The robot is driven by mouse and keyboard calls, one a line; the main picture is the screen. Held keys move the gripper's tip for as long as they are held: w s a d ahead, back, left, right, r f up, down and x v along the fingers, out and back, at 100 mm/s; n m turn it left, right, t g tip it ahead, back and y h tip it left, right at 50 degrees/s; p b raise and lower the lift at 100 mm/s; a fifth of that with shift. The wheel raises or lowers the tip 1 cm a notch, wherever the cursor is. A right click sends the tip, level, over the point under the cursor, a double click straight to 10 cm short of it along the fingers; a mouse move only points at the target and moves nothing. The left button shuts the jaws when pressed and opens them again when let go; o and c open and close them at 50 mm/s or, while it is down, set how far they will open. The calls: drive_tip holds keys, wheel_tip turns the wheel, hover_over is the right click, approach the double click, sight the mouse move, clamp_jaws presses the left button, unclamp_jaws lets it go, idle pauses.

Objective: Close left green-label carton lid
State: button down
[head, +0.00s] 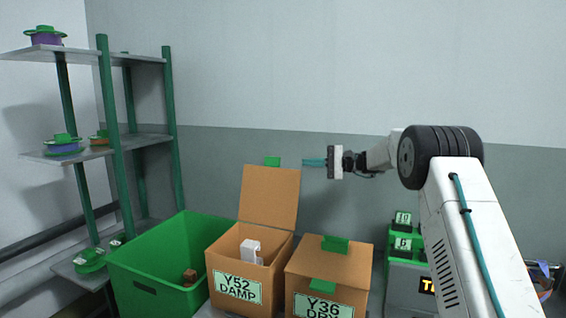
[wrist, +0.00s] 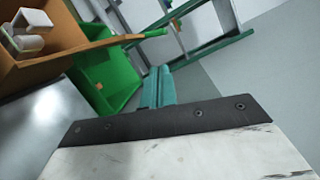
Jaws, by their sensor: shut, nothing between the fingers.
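The left carton (head: 235,287) is brown with a green label reading Y52 DAMP. Its lid (head: 270,197) stands up at the back, leaning slightly rearward, with a green tab (head: 272,162) at its top edge. A white item (head: 251,250) lies inside; it also shows in the wrist view (wrist: 28,30). My gripper (head: 314,162) is shut and empty, its teal fingers pointing left. In the picture it is just right of the lid's top edge, with a small gap. In the wrist view the shut fingers (wrist: 158,87) sit beside the carton's raised lid (wrist: 90,48).
The right carton (head: 325,268), labelled Y36 DRY, has its lid down. A green bin (head: 150,265) holding a brown piece stands left of the cartons. A shelf rack (head: 108,150) with spools stands at the far left. Small green-labelled boxes (head: 403,243) are at right.

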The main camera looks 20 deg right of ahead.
drive_tip(key=w+a+t, duration=0.1)
drive_tip(key=w+a, duration=0.2)
drive_tip(key=a, duration=0.6)
drive_tip(key=shift+r+y, duration=0.2)
drive_tip(key=shift+y, duration=0.1)
drive_tip(key=shift+d, duration=0.1)
